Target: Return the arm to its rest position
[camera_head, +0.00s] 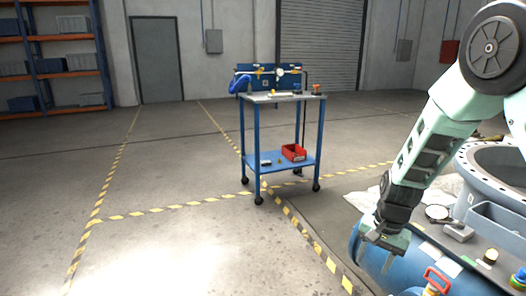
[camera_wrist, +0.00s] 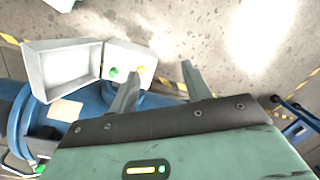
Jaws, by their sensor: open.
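My arm comes in from the upper right of the head view and reaches down to my gripper (camera_head: 383,240), which is near the blue rounded body (camera_head: 366,262) at the lower right. Whether they touch cannot be told there. In the wrist view, the two fingers of my gripper (camera_wrist: 161,70) stand apart with nothing held between them. Beyond them are a blue surface (camera_wrist: 70,95), a grey open box (camera_wrist: 62,66) and a light panel (camera_wrist: 128,60) with a green and an orange knob.
A large grey flange (camera_head: 485,180) lies at the right, near a grey block (camera_head: 458,233) and a red handle (camera_head: 437,279). A blue trolley (camera_head: 284,97) with a red bin (camera_head: 293,152) stands mid-view. Shelving (camera_head: 62,55) is at the left. The left floor is clear.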

